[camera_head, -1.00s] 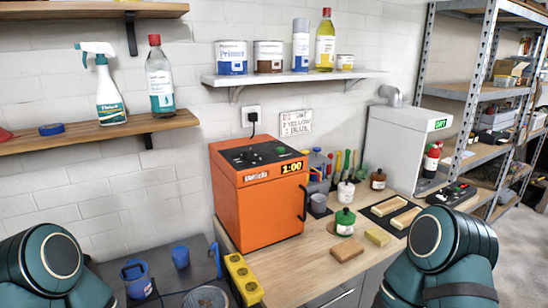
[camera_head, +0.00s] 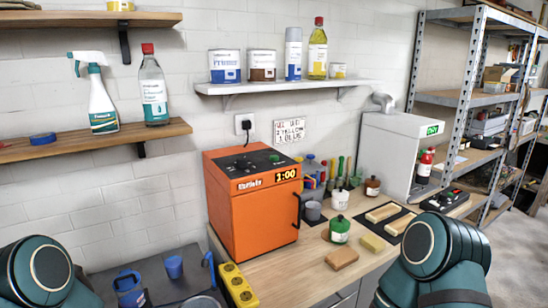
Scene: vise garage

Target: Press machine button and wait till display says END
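An orange box-shaped machine (camera_head: 240,212) stands on the wooden worktop, with a black handle on its front door. Its display (camera_head: 286,175) shows 1:00 in yellow. A dark panel (camera_head: 250,161) with small knobs and a green spot lies on its top. A pale grey cabinet machine (camera_head: 388,155) stands to its right, with a small green lit display (camera_head: 432,130) that seems to read DRY. A dark control box (camera_head: 446,198) with small red parts lies in front of it. Only upper parts of my two arms show at the lower corners; neither gripper is in view.
A yellow socket strip (camera_head: 238,285) and blue cups stand at the front left. Shelves hang on the wall. A handwritten note (camera_head: 290,130) is on the wall.

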